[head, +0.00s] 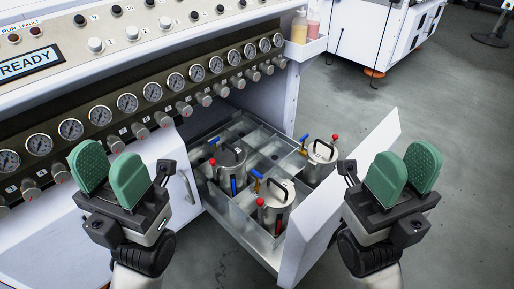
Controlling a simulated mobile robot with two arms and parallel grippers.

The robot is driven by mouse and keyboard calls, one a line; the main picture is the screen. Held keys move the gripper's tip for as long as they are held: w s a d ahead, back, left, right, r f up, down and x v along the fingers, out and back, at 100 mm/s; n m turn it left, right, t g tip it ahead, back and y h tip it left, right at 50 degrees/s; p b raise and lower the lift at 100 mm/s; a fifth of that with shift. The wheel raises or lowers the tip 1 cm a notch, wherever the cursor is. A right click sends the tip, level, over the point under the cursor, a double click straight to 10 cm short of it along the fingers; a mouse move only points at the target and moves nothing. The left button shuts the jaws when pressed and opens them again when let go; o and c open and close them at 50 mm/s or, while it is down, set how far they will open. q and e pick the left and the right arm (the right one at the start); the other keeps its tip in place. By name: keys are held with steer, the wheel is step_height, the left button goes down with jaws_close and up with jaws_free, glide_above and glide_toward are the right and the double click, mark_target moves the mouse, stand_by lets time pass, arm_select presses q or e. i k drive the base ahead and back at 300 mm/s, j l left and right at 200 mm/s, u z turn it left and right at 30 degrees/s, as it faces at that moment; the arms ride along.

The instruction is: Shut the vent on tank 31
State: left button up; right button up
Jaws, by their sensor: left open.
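Three steel tanks with black handles stand in compartments of a pulled-out drawer: a rear-left tank (229,172), a front tank (274,212) and a right tank (320,168). Each shows a blue lever and a red knob near its lid. The numbers on the tanks are too small to read, so I cannot tell which is tank 31 or how its vent stands. My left gripper (108,162) is open and empty, left of the drawer. My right gripper (407,164) is open and empty, right of the drawer front. Neither touches a tank.
The drawer front (345,195) stands between the tanks and my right gripper. A white console with a row of gauges (127,103) and knobs rises behind. A side tray (301,46) holds two bottles. Grey floor (455,130) is clear at the right.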

mark_target(258, 175)
steer(key=u, duration=1.45)
steer(key=k+l+u, duration=0.5)
steer(key=k+j, duration=0.05)
